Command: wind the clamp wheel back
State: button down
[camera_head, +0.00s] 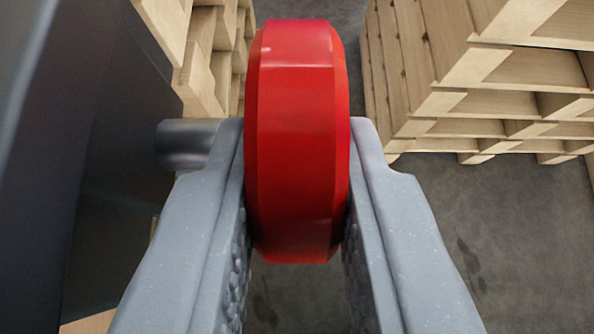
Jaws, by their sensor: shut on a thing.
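The clamp wheel (297,130) is a thick red wheel seen edge-on in the middle of the view. My gripper (298,200) is shut on it, with one grey finger against its left face and one against its right face. A short dark grey shaft (185,142) reaches from the dark machine body (90,150) at the left toward the wheel. The left finger hides where the shaft meets the wheel. The wheel's two side faces are mostly hidden.
Stacked wooden pallets (490,75) stand at the back right, and more pallets (212,60) stand behind at the upper left. Bare grey floor (500,220) shows at the right. The dark machine body stands close beside my left finger.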

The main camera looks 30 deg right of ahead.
jog(key=shift+s+f, duration=0.15)
jog(key=c, duration=1.6)
grip_release()
jog(key=shift+r, duration=0.2)
jog(key=b+v, duration=0.1)
jog(key=v, duration=1.2)
jog(key=shift+s+a+r, duration=0.15)
jog(key=shift+s, duration=0.05)
